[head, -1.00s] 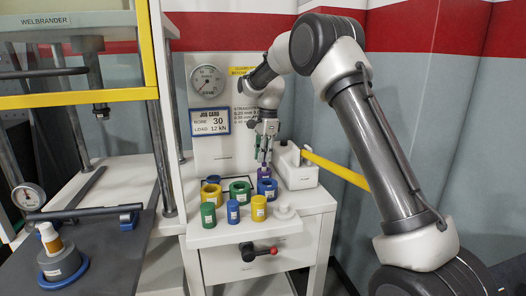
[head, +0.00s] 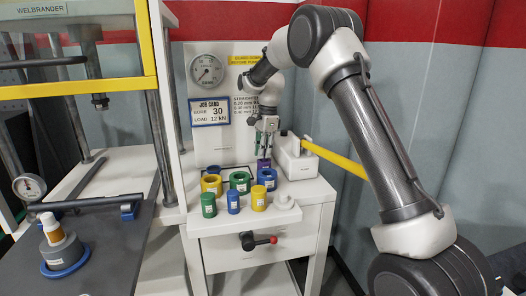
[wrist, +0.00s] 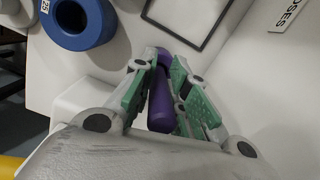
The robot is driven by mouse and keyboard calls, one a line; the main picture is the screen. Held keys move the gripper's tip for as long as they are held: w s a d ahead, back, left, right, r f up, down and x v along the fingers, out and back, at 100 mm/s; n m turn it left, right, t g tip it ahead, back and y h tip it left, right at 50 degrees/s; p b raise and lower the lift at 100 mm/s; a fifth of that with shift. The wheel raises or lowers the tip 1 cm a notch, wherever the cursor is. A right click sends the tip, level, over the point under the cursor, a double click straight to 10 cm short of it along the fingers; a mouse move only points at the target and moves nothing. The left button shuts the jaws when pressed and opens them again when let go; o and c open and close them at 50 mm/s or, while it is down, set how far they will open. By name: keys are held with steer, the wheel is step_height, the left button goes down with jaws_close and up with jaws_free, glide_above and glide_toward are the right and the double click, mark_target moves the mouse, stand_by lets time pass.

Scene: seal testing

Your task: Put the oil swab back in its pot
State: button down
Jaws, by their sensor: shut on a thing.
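My gripper (head: 263,152) is over the back of the white bench, pointing down. In the wrist view, its green-padded fingers (wrist: 165,95) are closed around a slim purple handle (wrist: 161,112), which I take to be the oil swab. A little purple (head: 263,164) shows below the fingers in the head view, behind the blue ring. The swab's far end is hidden, and I cannot tell whether it touches anything. I cannot pick out the pot with certainty.
Yellow (head: 211,184), green (head: 240,182) and blue (head: 267,178) rings stand close in front of my gripper, with several small cylinders and a white knobbed piece (head: 284,201) nearer the front edge. A white box (head: 295,160) with a yellow bar stands close on the right.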

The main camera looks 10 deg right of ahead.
steer(key=shift+f, duration=0.3)
steer(key=c, duration=1.7)
jaws_free()
steer(key=o, duration=0.5)
steer(key=shift+o, duration=0.2)
steer(key=shift+r, duration=0.15)
steer(key=shift+r, duration=5.7)
